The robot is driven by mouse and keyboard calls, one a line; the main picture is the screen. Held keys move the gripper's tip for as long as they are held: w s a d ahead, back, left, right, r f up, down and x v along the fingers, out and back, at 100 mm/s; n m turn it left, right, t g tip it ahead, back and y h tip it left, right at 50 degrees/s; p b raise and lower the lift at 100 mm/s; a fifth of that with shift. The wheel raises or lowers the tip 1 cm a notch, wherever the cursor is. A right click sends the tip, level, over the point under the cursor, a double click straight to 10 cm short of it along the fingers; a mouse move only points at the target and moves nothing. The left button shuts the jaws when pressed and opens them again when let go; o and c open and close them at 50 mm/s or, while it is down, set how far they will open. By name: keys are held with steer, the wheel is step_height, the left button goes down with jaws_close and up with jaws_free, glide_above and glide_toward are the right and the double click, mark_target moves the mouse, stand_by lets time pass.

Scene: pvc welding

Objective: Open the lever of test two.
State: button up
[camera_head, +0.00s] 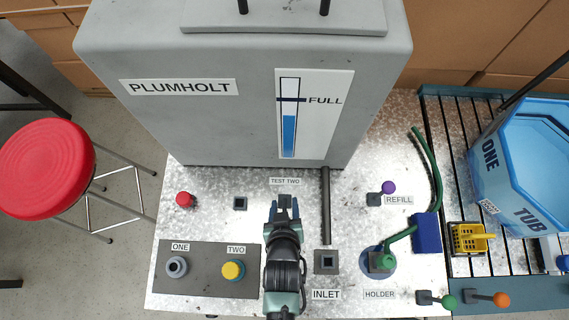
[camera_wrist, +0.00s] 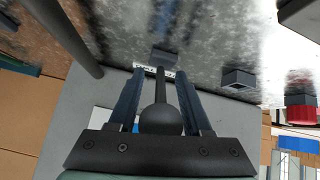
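The TEST TWO label (camera_head: 285,181) is on the speckled metal top, just beyond my gripper (camera_head: 284,206) in the head view. The lever is mostly hidden there by my gripper. In the wrist view the lever shows as a dark rod with a round black knob (camera_wrist: 160,120), rising from a small grey block (camera_wrist: 165,57) by the label. My gripper (camera_wrist: 158,78) has its two fingers apart, one on each side of the rod and knob. A narrow gap seems to show beside the knob, so the fingers look open around the lever.
The grey PLUMHOLT tank (camera_head: 240,90) stands behind. A dark vertical pipe (camera_head: 326,205) and the INLET socket (camera_head: 327,262) are just right of my gripper. A dark plate with knobs ONE (camera_head: 176,266) and TWO (camera_head: 233,270) lies left. A red knob (camera_head: 185,199) is farther left.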

mark_target(285, 207)
steer(key=shift+o, duration=0.7)
step_height(285, 207, up, 10)
stand_by(0.7)
